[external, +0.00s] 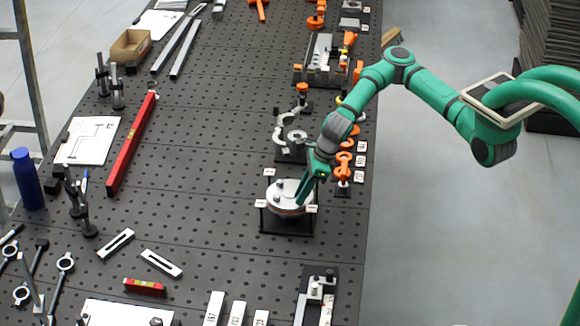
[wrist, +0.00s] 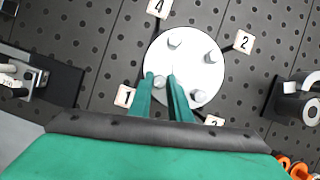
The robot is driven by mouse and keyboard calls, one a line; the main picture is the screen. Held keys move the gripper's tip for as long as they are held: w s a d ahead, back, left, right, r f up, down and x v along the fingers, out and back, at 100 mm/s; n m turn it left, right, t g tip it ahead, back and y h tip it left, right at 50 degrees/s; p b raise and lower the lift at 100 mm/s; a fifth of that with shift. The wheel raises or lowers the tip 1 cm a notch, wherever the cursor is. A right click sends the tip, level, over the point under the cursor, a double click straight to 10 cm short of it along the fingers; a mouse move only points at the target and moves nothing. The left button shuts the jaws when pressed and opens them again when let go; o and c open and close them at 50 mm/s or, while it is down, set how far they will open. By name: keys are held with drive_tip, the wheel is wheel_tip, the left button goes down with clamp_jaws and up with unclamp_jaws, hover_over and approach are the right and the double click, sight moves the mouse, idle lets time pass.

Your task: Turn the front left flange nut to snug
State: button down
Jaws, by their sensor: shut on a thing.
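The flange (external: 284,203) is a round, light metal disc on a dark stand, with several nuts on its top. It also shows in the wrist view (wrist: 208,75), with numbered tags around it. My gripper (external: 301,199) reaches down onto the flange from the upper right. In the wrist view, my gripper (wrist: 161,75) has its two green fingers on either side of the nut (wrist: 160,82) nearest the tag 1 (wrist: 124,96), shut on it. The nut is partly hidden between the fingers. The other nuts stand clear of the fingers.
A clamp-like fixture (external: 286,145) stands just behind the flange, with orange parts (external: 344,165) along the table's right edge. Another fixture (external: 318,292) lies in front. The perforated table (external: 205,180) left of the flange is mostly clear.

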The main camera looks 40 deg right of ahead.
drive_tip(key=shift+a+r+m, duration=0.1)
drive_tip(key=shift+r+m, duration=0.05)
drive_tip(key=shift+m, duration=0.45)
drive_tip(key=c, duration=1.6)
unclamp_jaws()
drive_tip(key=shift+c, duration=0.2)
drive_tip(key=v, duration=1)
drive_tip(key=shift+s+r, duration=0.3)
drive_tip(key=shift+s, duration=0.05)
drive_tip(key=shift+s, duration=0.1)
